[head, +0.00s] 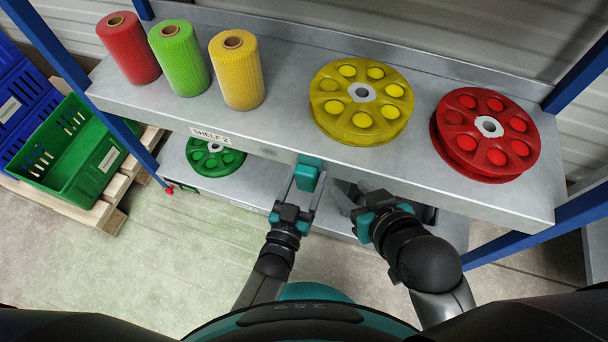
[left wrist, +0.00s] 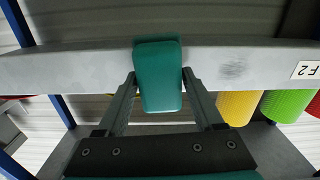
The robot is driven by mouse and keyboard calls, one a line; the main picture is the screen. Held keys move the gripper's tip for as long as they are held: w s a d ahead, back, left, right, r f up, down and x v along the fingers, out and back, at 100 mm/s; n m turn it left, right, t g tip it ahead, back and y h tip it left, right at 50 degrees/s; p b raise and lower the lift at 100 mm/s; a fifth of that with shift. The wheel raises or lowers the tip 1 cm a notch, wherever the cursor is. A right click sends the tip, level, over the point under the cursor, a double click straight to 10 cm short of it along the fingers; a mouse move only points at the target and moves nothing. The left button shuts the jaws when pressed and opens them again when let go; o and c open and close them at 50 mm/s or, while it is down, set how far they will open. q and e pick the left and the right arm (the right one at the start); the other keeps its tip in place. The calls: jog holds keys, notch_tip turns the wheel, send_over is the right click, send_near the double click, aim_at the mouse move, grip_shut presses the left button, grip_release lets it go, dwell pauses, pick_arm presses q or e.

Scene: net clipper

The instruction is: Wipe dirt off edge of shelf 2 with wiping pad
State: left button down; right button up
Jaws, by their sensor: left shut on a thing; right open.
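The teal wiping pad (head: 308,172) is held between the fingers of my left gripper (head: 307,183). The pad is at the front edge of shelf 2 (head: 262,146), right of its label, and also shows in the left wrist view (left wrist: 158,88). It overlaps the edge there; I cannot tell whether it touches. A dark grey dirt smudge (left wrist: 233,68) is on the edge in the left wrist view, between the pad and the label, apart from the pad. My right gripper (head: 350,194) is open and empty by the shelf front.
On shelf 2 stand red (head: 128,48), green (head: 180,58) and yellow (head: 237,70) net rolls, a yellow reel (head: 361,100) and a red reel (head: 486,134). A green reel (head: 214,158) lies on the lower shelf. Green (head: 70,150) and blue crates are at left.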

pick_arm(q)
jog(key=shift+w+a+r, duration=0.25)
jog(key=shift+w+a, duration=0.15)
jog(key=shift+a, duration=0.15)
jog(key=shift+w+a+r, duration=0.2)
jog(key=shift+w+a, duration=0.15)
jog(key=shift+a, duration=0.2)
jog(key=shift+w+a+p, duration=0.25)
jog(key=shift+a+p, duration=0.15)
jog(key=shift+a, duration=0.3)
jog(key=shift+w+a, duration=0.3)
jog(key=shift+a, duration=0.6)
jog(key=shift+w+a, duration=0.3)
jog(key=shift+a, duration=0.55)
jog(key=shift+w+a+f, duration=0.1)
jog(key=shift+w+a, duration=0.1)
jog(key=shift+a, duration=0.6)
jog(key=shift+w+a+r, duration=0.1)
jog(key=shift+w+a, duration=0.15)
jog(key=shift+a, duration=0.55)
jog(key=shift+w+a+f, duration=0.1)
jog(key=shift+w+a, duration=0.1)
jog(key=shift+a, duration=0.6)
jog(key=shift+s, duration=0.1)
jog(key=p, duration=0.2)
send_near(259, 148)
jog(key=shift+f, duration=0.2)
jog(key=shift+s, duration=0.15)
